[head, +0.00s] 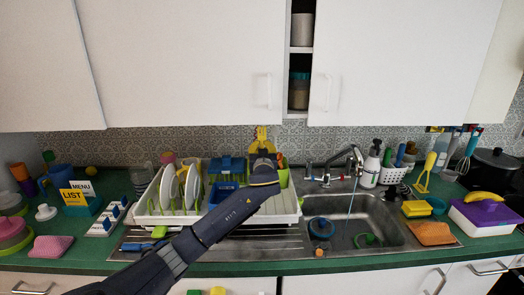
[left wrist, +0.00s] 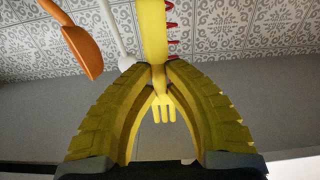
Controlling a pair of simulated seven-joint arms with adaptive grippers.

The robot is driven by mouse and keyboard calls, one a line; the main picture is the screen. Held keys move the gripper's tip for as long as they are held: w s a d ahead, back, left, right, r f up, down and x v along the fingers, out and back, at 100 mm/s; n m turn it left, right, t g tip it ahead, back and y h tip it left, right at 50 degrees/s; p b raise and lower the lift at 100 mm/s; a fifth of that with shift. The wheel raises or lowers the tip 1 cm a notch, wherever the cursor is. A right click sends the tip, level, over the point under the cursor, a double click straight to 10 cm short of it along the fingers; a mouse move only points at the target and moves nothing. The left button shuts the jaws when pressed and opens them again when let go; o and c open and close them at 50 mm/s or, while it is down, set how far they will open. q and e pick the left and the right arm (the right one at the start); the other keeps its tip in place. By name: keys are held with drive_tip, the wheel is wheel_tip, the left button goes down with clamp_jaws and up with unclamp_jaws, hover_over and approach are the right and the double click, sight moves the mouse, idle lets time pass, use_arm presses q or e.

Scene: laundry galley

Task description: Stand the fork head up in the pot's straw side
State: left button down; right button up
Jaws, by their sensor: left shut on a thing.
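My left gripper (head: 262,143) is over the right part of the dish rack, its yellow fingers near the back wall. In the left wrist view my left gripper (left wrist: 155,68) is shut on a yellow fork, whose tines (left wrist: 164,112) show between the fingers and point down the picture. A yellow strip with red points beside it rises past the fingertips; I cannot tell how it joins the fork. A lime-green pot (head: 284,178) stands at the rack's right end, partly hidden by my gripper and wrist. Its sides cannot be told apart. My right gripper is out of view.
The white dish rack (head: 290,212) holds plates (head: 170,190) and a blue container (head: 222,190). In the left wrist view an orange utensil (left wrist: 84,50) and a white one (left wrist: 122,50) are close by. The sink (head: 375,220), with running water, lies to the right.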

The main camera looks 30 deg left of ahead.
use_arm(q)
drive_tip(key=shift+w+a, duration=0.3)
drive_tip(key=shift+w, duration=0.25)
drive_tip(key=shift+f, duration=2.95)
drive_tip(key=shift+f, duration=0.65)
drive_tip(key=c, duration=1.4)
unclamp_jaws()
drive_tip(key=shift+s+d, duration=0.1)
drive_tip(key=shift+s, duration=0.05)
drive_tip(key=shift+v, duration=2.15)
